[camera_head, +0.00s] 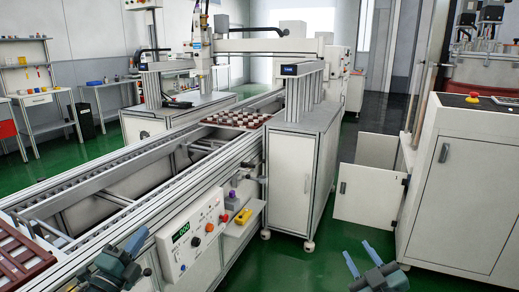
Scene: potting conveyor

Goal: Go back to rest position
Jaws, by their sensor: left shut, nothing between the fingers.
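My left gripper (137,240) is at the lower left, in front of the conveyor's near side and to the left of the control panel in the picture. Its blue fingers are together and I see nothing held. My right gripper (361,257) is at the bottom, right of centre, over the green floor. Its two blue fingers stand apart with nothing between them, so it is open.
The conveyor (95,184) runs from lower left to the back, with a control panel (195,237) on its near side. A tray (236,119) of parts sits farther along it. A white cabinet (467,190) stands at right. Green floor (300,268) is clear between.

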